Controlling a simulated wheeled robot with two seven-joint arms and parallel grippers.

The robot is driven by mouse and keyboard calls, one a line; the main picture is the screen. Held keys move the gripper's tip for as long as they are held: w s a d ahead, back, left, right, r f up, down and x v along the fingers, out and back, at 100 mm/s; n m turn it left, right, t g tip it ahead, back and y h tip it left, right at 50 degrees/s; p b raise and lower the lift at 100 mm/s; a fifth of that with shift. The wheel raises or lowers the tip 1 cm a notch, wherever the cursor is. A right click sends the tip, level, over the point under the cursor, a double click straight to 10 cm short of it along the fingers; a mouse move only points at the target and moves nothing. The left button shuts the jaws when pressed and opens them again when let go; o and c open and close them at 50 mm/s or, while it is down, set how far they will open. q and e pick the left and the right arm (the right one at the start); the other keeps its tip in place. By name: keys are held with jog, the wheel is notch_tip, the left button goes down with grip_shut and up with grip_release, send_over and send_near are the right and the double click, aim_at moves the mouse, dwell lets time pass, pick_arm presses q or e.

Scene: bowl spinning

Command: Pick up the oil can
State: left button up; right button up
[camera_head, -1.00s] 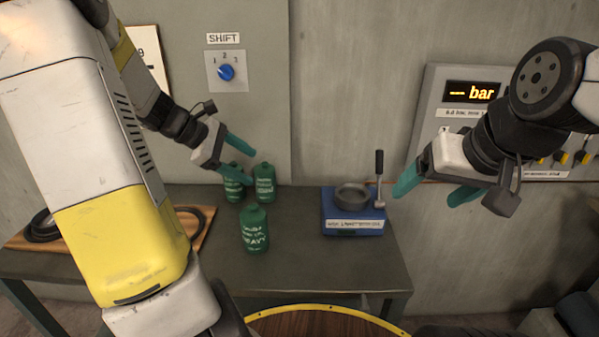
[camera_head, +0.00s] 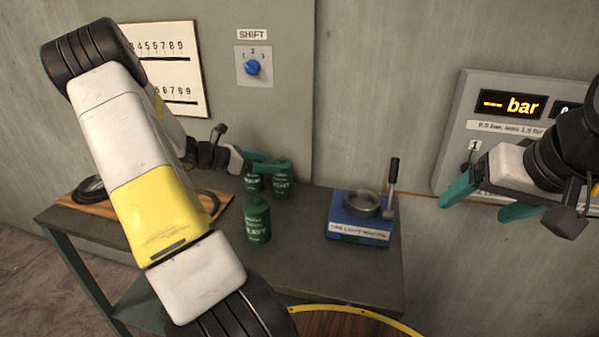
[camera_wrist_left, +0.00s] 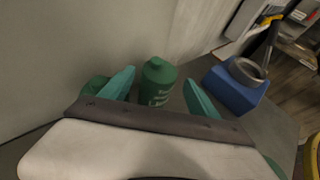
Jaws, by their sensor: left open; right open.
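Three green oil cans stand on the table: one marked HEAVY in front (camera_head: 257,226), one at the back right (camera_head: 282,184) whose label seems to end in IGHT, and one at the back left (camera_head: 253,184), its label hard to read. My left gripper (camera_head: 275,164) is open at the tops of the two back cans and partly covers them. In the left wrist view, one can (camera_wrist_left: 158,84) shows beyond and between the open teal fingers; another (camera_wrist_left: 93,88) is partly hidden by the left finger. Contact cannot be told. My right gripper (camera_head: 482,203) is open and empty, near the wall panel.
A wooden board (camera_head: 211,207) lies at the left. Bare tabletop (camera_head: 300,262) lies in front of the cans.

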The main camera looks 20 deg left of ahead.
aim_at(281, 164)
pick_arm(q)
jog(key=x, duration=0.6)
grip_shut()
